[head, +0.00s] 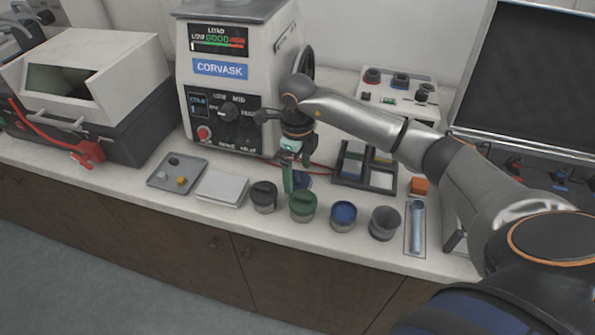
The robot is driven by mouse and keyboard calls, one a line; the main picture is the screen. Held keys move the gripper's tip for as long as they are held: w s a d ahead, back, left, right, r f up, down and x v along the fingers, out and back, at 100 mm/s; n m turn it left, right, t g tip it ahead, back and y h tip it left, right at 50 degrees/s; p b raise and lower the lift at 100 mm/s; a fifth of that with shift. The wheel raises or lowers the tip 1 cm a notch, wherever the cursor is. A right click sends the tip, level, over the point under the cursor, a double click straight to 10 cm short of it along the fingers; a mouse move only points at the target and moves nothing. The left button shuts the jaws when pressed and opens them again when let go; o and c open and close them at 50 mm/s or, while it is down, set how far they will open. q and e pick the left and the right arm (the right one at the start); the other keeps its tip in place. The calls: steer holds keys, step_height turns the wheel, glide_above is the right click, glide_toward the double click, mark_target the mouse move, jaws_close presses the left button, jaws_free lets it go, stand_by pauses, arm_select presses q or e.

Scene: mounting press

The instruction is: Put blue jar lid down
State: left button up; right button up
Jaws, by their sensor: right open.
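My right gripper (296,171) is open, pointing down over the counter behind the jars. A blue disc that looks like the blue jar lid (303,181) lies on the counter right below and beside its fingers, partly hidden by the green-lidded jar. I cannot tell whether the fingers touch it. The blue jar (343,217) stands upright in the front row without a lid, with blue showing inside its rim. My left gripper is not in view.
In the same row stand a black-lidded jar (264,197), a green-lidded jar (303,206) and an open grey jar (385,223). A dark divided tray (338,178) is right of the gripper. The CORVASK press (222,100) rises behind. A white block (221,188) lies left.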

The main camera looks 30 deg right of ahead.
mark_target(298, 176)
step_height(298, 176, up, 12)
steer(key=shift+f+b, duration=0.25)
steer(key=shift+b, duration=0.05)
stand_by(0.5)
